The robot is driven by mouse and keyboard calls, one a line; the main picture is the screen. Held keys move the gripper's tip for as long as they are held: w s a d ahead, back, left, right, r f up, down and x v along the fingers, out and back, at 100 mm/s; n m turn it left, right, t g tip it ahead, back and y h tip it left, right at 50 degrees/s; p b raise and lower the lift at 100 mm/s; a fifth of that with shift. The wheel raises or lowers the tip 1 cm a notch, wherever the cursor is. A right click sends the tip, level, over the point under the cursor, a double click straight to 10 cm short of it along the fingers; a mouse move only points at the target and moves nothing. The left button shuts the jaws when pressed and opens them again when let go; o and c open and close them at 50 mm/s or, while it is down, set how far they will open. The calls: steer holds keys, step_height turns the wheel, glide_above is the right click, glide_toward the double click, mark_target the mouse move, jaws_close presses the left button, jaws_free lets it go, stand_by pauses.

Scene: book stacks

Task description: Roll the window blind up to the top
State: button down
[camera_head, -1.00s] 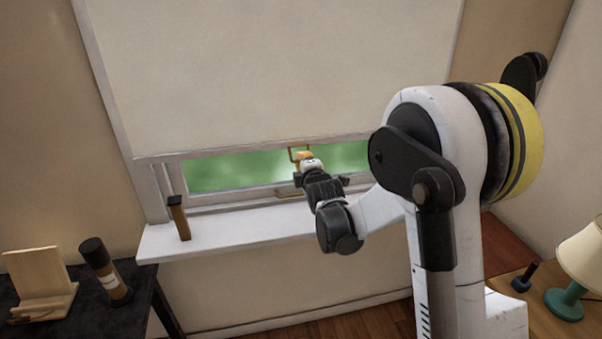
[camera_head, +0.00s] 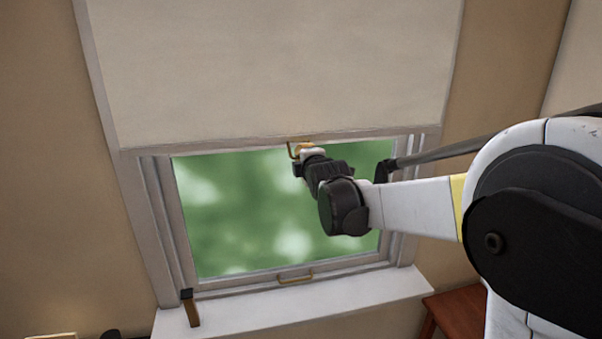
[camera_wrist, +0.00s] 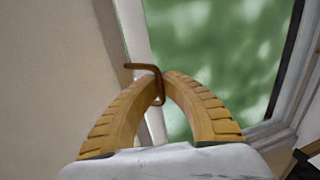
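The cream window blind (camera_head: 270,70) hangs over the upper part of the window, with its bottom bar well above the sill. A small brass pull handle (camera_head: 290,149) hangs from the middle of that bar. My gripper (camera_head: 302,149) is at this handle. In the wrist view, the two tan ridged fingers of my gripper (camera_wrist: 163,80) come together at the tips around the handle (camera_wrist: 142,66). The blind's fabric (camera_wrist: 45,70) fills the left of that view. The far side of the grip is hidden.
Green shows through the bare window pane (camera_head: 235,215) below the blind. A second brass handle (camera_head: 296,279) sits low on the window frame. A brown, dark-topped upright object (camera_head: 191,308) stands on the white sill (camera_head: 300,312). A reddish wooden surface (camera_head: 455,310) is at the lower right.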

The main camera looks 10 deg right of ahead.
step_height(320, 180, up, 36)
steer(key=p, duration=1.7)
steer(key=shift+p, duration=0.3)
steer(key=c, duration=1.6)
jaws_free()
steer(key=shift+o, duration=0.2)
steer(key=shift+s, duration=0.1)
steer(key=v, duration=1.2)
